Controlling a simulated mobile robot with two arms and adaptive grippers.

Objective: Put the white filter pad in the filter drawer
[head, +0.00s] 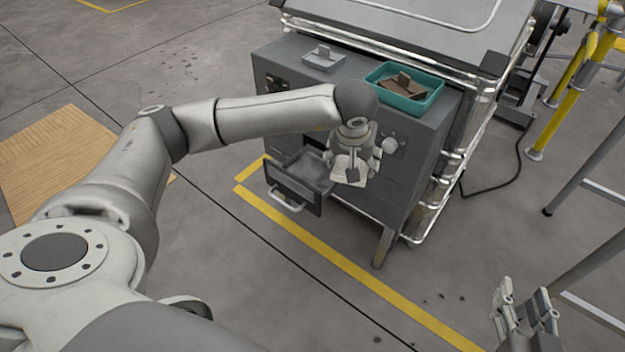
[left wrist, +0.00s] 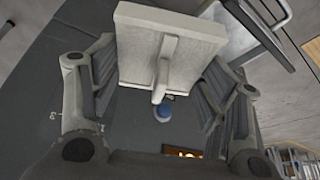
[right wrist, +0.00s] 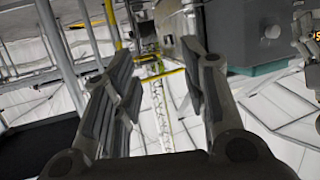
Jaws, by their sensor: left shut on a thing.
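The white filter pad (left wrist: 140,45) is a pale square block with a raised grip bar, seen in the left wrist view. My left gripper is at the drawer's right side in the head view, near the cabinet front. The drawer with its handle also shows in the left wrist view (left wrist: 258,28). My right gripper (head: 525,318) is open and empty, low at the right.
On the cabinet (head: 400,185) stand a grey tray (head: 323,60) with a grey block and a teal tray (head: 408,98) with brown pieces. A round knob (head: 389,146) is beside my left gripper. Yellow posts and grey rails stand at the right. The floor before the drawer is clear.

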